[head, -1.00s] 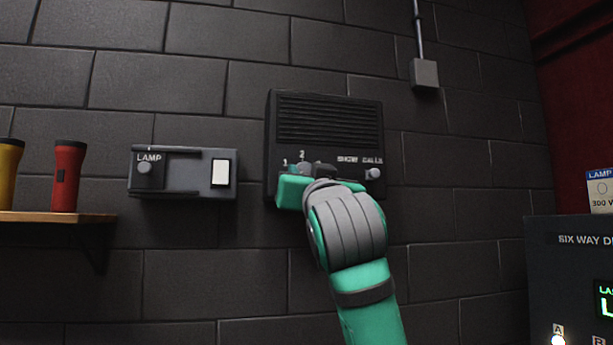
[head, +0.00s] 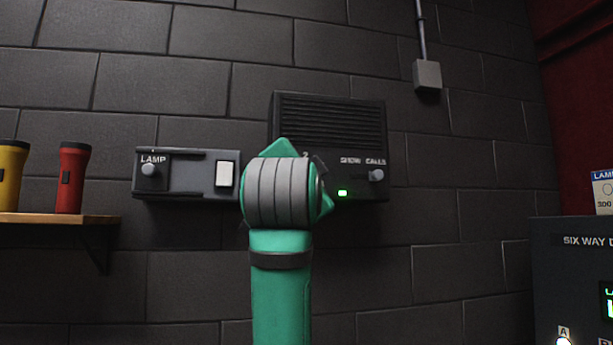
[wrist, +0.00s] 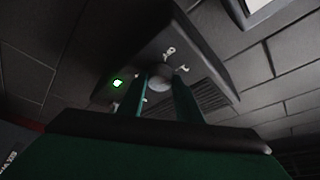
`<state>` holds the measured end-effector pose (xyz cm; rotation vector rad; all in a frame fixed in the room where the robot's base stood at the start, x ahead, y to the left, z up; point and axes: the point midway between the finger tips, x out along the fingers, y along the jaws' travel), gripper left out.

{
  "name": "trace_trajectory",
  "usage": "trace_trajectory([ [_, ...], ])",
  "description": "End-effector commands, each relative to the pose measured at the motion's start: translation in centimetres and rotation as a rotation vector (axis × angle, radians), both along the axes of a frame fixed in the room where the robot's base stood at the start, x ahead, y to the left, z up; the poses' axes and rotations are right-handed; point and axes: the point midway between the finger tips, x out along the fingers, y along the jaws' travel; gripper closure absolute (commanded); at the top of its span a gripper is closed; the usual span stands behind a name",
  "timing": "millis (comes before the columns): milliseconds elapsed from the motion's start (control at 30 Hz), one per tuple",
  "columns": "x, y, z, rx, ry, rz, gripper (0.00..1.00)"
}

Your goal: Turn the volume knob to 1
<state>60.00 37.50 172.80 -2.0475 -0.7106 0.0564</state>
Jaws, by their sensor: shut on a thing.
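The black speaker box (head: 330,120) hangs on the brick wall, with a slotted grille and the label SHOW CALLS. Its volume knob (wrist: 160,83) is round and grey in the wrist view, and my arm hides it in the head view. My gripper (wrist: 161,92) is shut on the knob, one green finger on each side. In the head view the wrist covers the box's lower left, and only part of the numeral 2 shows. The knob's pointing direction cannot be read. A green light (head: 342,193) glows on the box; it also shows in the wrist view (wrist: 117,83).
A small grey knob (head: 376,175) sits at the box's lower right. A LAMP panel (head: 190,173) with a white switch is close to the left. A dark cabinet (head: 570,270) stands right.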

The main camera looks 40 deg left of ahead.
Motion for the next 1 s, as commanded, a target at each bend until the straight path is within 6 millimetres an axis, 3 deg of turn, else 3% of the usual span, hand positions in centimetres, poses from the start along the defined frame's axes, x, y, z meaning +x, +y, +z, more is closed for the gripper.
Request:
trace_trajectory([
  [833, -0.05, 0.16, 0.05, 0.083, 0.101, 0.001, 0.91],
  [867, -0.05, 0.16, 0.05, 0.082, 0.100, 0.001, 0.62],
  [900, -0.05, 0.15, 0.06, 0.083, 0.099, 0.001, 0.52],
  [1000, -0.05, 0.13, 0.08, 0.083, 0.099, 0.001, 0.50],
])
